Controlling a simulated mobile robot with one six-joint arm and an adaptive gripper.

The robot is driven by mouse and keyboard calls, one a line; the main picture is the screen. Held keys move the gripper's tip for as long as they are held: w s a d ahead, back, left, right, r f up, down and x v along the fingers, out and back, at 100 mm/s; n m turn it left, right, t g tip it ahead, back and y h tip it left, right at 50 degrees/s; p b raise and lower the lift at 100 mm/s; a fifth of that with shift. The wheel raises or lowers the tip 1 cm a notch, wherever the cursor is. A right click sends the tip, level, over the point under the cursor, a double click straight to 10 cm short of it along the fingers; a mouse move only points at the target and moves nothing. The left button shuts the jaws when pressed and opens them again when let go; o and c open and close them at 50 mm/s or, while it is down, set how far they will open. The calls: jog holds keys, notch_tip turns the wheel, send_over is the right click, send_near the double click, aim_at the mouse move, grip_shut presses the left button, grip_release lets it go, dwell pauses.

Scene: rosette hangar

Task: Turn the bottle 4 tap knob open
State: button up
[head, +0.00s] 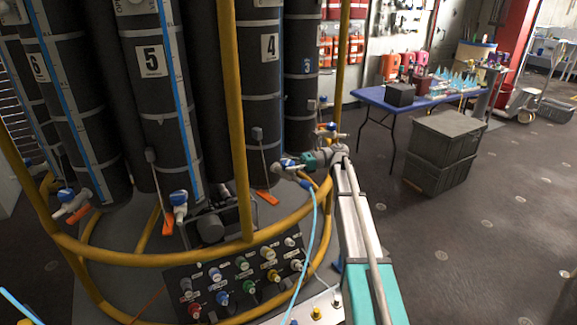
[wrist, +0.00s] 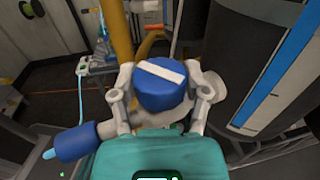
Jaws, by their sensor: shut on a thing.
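Bottle 4 (head: 262,100) is a tall dark cylinder with a white "4" label, in the rack in the head view. Its tap knob (head: 287,163) is blue, low at the bottle's front. In the wrist view the knob (wrist: 160,88) has a white bar across its face, lying nearly level and sloping slightly down to the right. My gripper (head: 295,163) reaches it from the right. In the wrist view its two grey fingers (wrist: 166,84) stand on either side of the knob, shut on it. The grey tap body is partly hidden behind the fingers.
A yellow tube frame (head: 238,120) rings the bottles close to my arm. Bottle 5 (head: 153,110) stands left. A valve panel (head: 240,280) and light-blue hose (head: 314,235) lie below. Stacked grey crates (head: 440,150) and a blue table (head: 375,96) stand right, with open floor around.

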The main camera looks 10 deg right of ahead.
jog(key=shift+w, duration=0.1)
jog(key=o, duration=1.2)
jog(key=shift+c, duration=0.2)
jog(key=w+d, duration=0.1)
jog(key=d, duration=0.6)
jog(key=shift+d, duration=0.2)
